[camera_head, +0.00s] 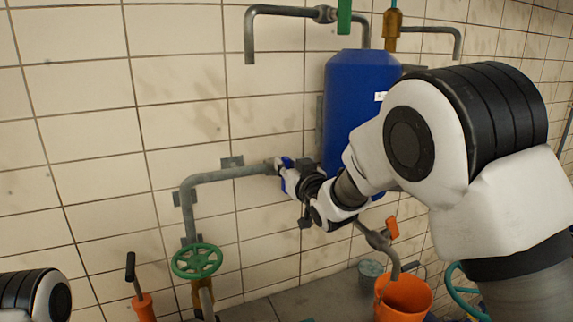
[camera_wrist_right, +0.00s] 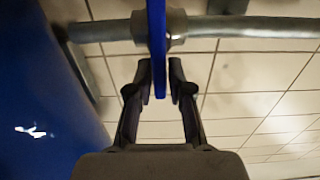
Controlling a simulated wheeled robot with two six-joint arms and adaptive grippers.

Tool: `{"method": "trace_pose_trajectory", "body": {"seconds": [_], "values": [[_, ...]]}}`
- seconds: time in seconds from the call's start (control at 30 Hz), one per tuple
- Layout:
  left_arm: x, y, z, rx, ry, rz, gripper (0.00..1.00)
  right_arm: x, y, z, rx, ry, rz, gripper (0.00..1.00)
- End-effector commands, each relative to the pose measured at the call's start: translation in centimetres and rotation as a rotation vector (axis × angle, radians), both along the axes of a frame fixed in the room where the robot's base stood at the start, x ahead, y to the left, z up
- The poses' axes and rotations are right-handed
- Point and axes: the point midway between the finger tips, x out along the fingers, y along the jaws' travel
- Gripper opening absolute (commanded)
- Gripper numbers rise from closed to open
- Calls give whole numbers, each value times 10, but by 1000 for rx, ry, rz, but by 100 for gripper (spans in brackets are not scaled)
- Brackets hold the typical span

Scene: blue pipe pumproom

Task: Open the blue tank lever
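The blue tank (camera_head: 352,105) stands against the tiled wall in the head view; its side also shows in the right wrist view (camera_wrist_right: 45,85). The blue lever (camera_wrist_right: 157,45) hangs as a narrow flat bar in front of a grey pipe fitting. In the head view only a small bit of blue shows at the pipe end, partly hidden by my gripper. My right gripper (camera_wrist_right: 160,75) has one finger on each side of the lever, close against it near its lower end. My left gripper is out of view; only part of my left arm shows at bottom left.
A grey pipe (camera_head: 225,172) runs along the wall to a green handwheel (camera_head: 197,261). An orange bucket (camera_head: 403,297) stands below an outlet with an orange handle (camera_head: 392,227). A metal bucket (camera_head: 371,271) is beside it. Tiled wall lies bare at left.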

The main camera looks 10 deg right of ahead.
Motion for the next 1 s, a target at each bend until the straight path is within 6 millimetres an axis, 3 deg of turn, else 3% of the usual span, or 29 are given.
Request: {"method": "trace_pose_trajectory", "body": {"seconds": [0.57,1.0], "values": [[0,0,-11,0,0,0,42,0,2,-3,-55,-12,0,0],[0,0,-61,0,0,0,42,-2,10,-9,-368,-75,-1,0]]}}
